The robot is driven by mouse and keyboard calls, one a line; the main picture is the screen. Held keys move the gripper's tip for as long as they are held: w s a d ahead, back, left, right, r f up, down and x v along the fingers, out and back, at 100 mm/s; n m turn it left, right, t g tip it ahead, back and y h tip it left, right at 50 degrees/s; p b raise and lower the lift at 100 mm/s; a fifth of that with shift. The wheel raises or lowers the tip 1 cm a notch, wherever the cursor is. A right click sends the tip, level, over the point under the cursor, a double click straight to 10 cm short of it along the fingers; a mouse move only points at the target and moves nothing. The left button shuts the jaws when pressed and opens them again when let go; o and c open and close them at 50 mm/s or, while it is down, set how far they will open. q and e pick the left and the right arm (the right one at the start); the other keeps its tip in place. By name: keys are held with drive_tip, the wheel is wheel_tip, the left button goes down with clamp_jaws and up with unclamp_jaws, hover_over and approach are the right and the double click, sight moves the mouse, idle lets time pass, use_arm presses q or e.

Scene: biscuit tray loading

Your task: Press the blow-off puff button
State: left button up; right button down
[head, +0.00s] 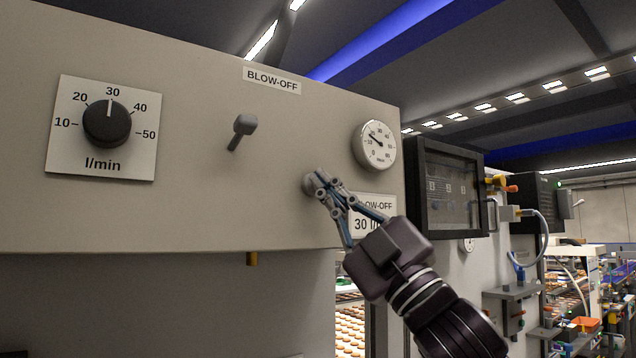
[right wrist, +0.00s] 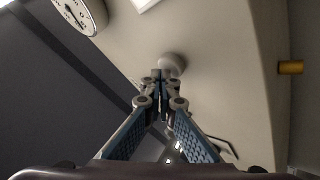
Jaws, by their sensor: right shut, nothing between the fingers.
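The puff button is a round grey knob (head: 308,185) on the lower right of the beige panel's front. It also shows as a pale round knob (right wrist: 173,62) in the right wrist view. My right gripper (head: 323,183) is shut and empty, with its fingertips right at the button, overlapping its right side in the head view. In the right wrist view the closed fingertips (right wrist: 161,76) meet the button's lower left edge; I cannot tell whether they press it. My left gripper is not in view.
The beige panel (head: 200,200) carries a flow dial (head: 107,124), a toggle lever (head: 242,130) under a BLOW-OFF label (head: 272,80), and a round gauge (head: 375,145). A 30 l/min label (head: 375,205) sits behind my right fingers. A dark-framed box (head: 445,185) stands to the right.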

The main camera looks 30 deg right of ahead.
idle(0.3)
drive_tip(key=shift+s+d, duration=0.1)
drive_tip(key=shift+s, duration=0.75)
drive_tip(key=s+b, duration=0.1)
drive_tip(key=s, duration=0.4)
drive_tip(key=shift+d, duration=0.15)
drive_tip(key=shift+f, duration=0.1)
idle(0.6)
